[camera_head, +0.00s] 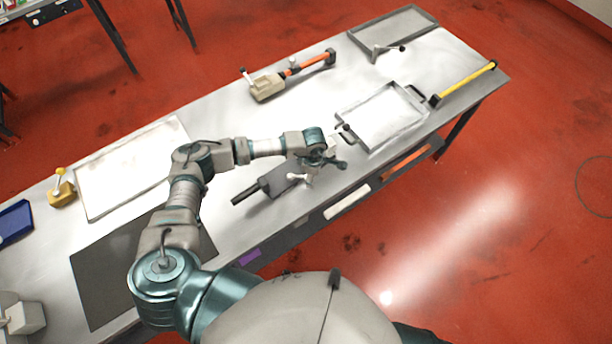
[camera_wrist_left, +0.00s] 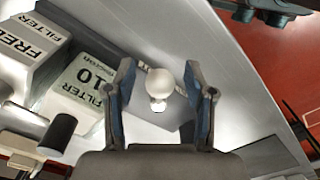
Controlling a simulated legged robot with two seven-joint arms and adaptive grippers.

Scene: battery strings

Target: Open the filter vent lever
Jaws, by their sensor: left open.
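In the left wrist view a white ball knob (camera_wrist_left: 160,82) on a short pale stem stands between my left gripper's (camera_wrist_left: 158,96) two dark blue fingers. The fingers are spread with gaps on both sides of the knob, so the gripper is open and not clamped on it. I take this knob for the vent lever's end; its base is hard to make out. White filter blocks marked FREE FILTER (camera_wrist_left: 28,52) and FILTER 10 (camera_wrist_left: 85,88) lie to the left. In the head view my left gripper (camera_head: 325,168) is low over the table's front edge. My right gripper is out of view.
On the long metal table (camera_head: 330,105) lie a dark grey handled piece (camera_head: 268,185), a white-floored tray (camera_head: 383,118), a beige unit with an orange handle (camera_head: 268,86) and a yellow-handled bar (camera_head: 465,82). A yellow lever unit (camera_head: 61,188) stands far left. Red floor lies beyond the edge.

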